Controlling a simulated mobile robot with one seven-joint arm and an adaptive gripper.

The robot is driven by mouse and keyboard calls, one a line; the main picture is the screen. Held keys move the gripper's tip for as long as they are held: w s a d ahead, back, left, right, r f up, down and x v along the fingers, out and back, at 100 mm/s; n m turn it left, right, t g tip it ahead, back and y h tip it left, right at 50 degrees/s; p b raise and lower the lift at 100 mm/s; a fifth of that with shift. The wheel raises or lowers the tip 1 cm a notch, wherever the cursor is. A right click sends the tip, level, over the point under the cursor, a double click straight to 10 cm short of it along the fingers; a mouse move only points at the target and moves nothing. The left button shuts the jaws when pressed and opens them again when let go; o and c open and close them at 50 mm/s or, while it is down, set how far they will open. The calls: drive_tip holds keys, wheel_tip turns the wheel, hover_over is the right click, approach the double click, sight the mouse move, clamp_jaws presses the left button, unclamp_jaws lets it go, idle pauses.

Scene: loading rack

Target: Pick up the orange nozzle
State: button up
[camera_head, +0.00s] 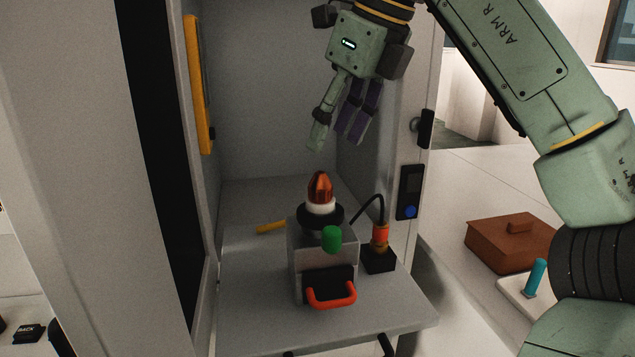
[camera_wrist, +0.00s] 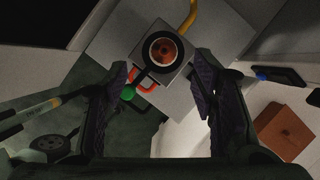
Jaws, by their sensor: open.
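The orange nozzle (camera_head: 320,187) is a shiny copper-orange cone. It stands upright in a white ring on a black collar, on top of a grey block (camera_head: 311,245). My gripper (camera_head: 334,140) is open and empty above the nozzle, pointing down, with a clear gap to it. In the wrist view the nozzle (camera_wrist: 163,49) shows end-on, above the span between the two dark fingers of my gripper (camera_wrist: 162,80). The fingers do not touch it.
The block stands on a grey shelf (camera_head: 390,312) inside an open cabinet with close side walls. A green knob (camera_head: 332,238) and a red handle (camera_head: 331,297) stick out in front. A cabled orange plug (camera_head: 380,236) stands at the right. A yellow bar (camera_head: 270,227) lies behind left.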

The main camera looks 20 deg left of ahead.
sight(324, 173)
drive_tip(key=x, duration=0.3)
drive_tip(key=shift+f, duration=0.15)
drive_tip(key=shift+w+d+p+x, duration=0.1)
drive_tip(key=shift+p+x, duration=0.25)
drive_tip(key=shift+x, duration=1)
drive_tip(key=shift+w+d+p+x, duration=0.15)
drive_tip(key=shift+p+x, duration=0.2)
drive_tip(key=shift+x, duration=1)
drive_tip(key=shift+c, duration=0.6)
drive_tip(key=c, duration=1)
drive_tip(key=shift+c, duration=0.2)
